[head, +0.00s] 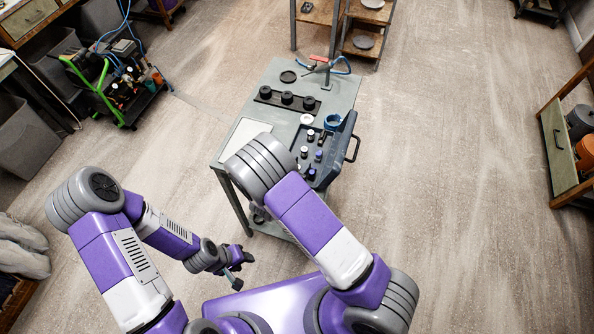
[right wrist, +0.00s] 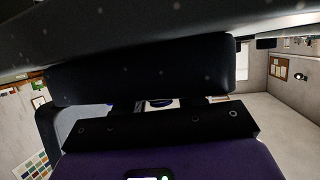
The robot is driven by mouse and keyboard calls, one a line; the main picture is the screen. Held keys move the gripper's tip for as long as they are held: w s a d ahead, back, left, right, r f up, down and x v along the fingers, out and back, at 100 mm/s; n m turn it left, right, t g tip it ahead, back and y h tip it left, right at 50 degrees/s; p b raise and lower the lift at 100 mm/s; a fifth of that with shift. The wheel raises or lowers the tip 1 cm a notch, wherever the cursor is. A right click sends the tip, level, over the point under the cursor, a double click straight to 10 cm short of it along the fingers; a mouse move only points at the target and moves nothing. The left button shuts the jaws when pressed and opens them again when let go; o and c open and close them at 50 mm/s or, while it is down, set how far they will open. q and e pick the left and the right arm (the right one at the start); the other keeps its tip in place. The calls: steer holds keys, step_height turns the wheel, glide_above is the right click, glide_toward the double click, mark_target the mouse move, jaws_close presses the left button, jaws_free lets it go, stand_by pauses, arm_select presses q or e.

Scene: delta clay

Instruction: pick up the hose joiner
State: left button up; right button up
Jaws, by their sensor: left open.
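I cannot tell which item is the hose joiner. Several small dark, white and purple-topped fittings (head: 319,155) stand in a dark tray (head: 335,164) on the grey cart (head: 262,104). My left gripper (head: 242,270) is open and empty, low in front of the cart and apart from it. My right arm reaches up over the cart's near side. Its gripper is hidden behind the arm in the head view. In the right wrist view, dark blocks and a purple housing fill most of the picture, and the fingertips cannot be made out.
A rack with three black round parts (head: 287,98) lies on the cart, with a blue ring (head: 332,122) nearby. A blue hose (head: 341,66) lies at the far end. A green-framed machine (head: 110,80) stands left. The floor right of the cart (head: 440,150) is clear.

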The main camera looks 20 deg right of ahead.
steer(key=shift+w+d, duration=0.15)
steer(key=c, duration=0.7)
